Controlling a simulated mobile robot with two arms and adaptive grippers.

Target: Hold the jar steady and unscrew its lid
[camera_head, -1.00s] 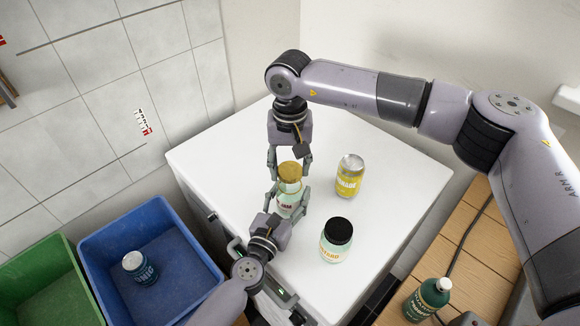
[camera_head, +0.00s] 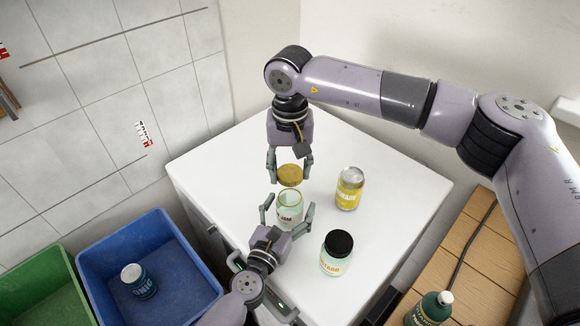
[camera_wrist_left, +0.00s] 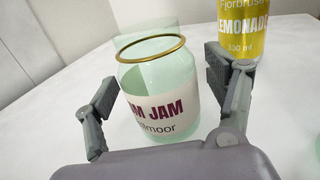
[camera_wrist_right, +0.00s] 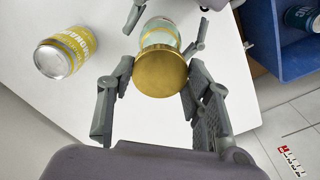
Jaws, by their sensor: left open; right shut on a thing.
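The jam jar (camera_head: 289,208) is pale green glass with a white label and stands upright on the white top, its mouth open. It also shows in the left wrist view (camera_wrist_left: 160,100). My right gripper (camera_head: 289,174) is shut on the gold lid (camera_head: 290,175), which is off the jar and held just above its mouth. The lid also shows in the right wrist view (camera_wrist_right: 160,73). My left gripper (camera_head: 287,212) is open, its fingers spread on both sides of the jar and apart from it.
A yellow lemonade can (camera_head: 349,190) stands right of the jar. A jar with a black lid (camera_head: 337,253) stands near the front right. A blue crate (camera_head: 190,262) holding a tonic can (camera_head: 138,281) and a green crate (camera_head: 62,262) are at lower left. A green bottle (camera_head: 430,309) is at lower right.

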